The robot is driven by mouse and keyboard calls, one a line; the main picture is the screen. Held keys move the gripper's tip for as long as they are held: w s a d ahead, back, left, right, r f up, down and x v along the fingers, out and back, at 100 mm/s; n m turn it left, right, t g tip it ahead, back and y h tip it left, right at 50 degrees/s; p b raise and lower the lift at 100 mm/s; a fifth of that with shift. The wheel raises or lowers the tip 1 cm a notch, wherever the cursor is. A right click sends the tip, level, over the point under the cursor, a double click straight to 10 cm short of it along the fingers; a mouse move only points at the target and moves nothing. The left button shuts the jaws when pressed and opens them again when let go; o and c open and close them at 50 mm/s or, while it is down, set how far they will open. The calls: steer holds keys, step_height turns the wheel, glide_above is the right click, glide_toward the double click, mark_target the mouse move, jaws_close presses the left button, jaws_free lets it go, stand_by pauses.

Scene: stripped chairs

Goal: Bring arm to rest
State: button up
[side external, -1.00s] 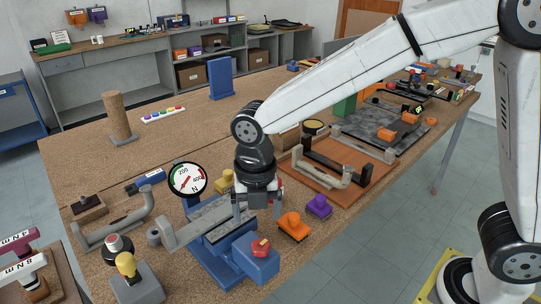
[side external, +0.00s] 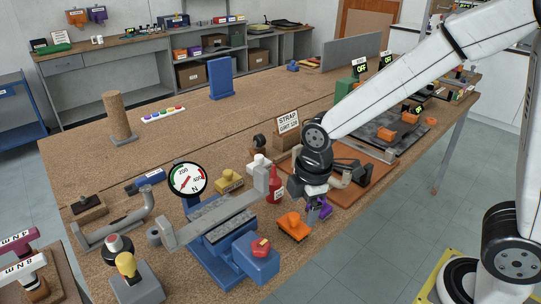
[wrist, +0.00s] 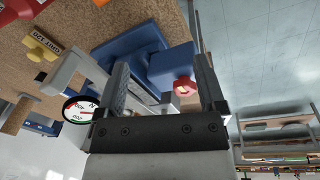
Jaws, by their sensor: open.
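My gripper (side external: 313,208) hangs from the arm above the front right part of the workbench (side external: 90,160), over the purple block (side external: 326,209) and beside the orange clamp (side external: 292,226). Its jaws are apart and empty in the wrist view (wrist: 163,85). To its left, apart from it, the grey chair part (side external: 215,218) lies across the blue fixture (side external: 212,262). The blue fixture also shows between and beyond the fingers in the wrist view (wrist: 130,55).
A round dial gauge (side external: 187,180) stands behind the blue fixture. A red bottle (side external: 275,184) is close to the left of my gripper. An orange tray (side external: 372,176) with dark parts lies to the right. A wooden post (side external: 118,118) stands far left. The bench's back middle is mostly clear.

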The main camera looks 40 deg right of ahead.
steer(key=s+d+f+m, duration=0.1)
steer(key=s+d+m, duration=0.1)
steer(key=m, duration=0.5)
steer(key=s+d+f+m+t, duration=0.1)
steer(key=s+d+m, duration=0.2)
steer(key=d+m, duration=0.2)
steer(key=shift+s+d+f+m, duration=0.25)
steer(key=shift+f+m, duration=0.15)
steer(key=shift+m, duration=0.5)
steer(key=shift+w, duration=0.15)
step_height(320, 180, up, 6)
steer(key=n+g, duration=0.1)
steer(key=g, duration=0.1)
glide_above(261, 245)
steer(key=shift+a+r, duration=0.1)
steer(key=shift+f, duration=3.9)
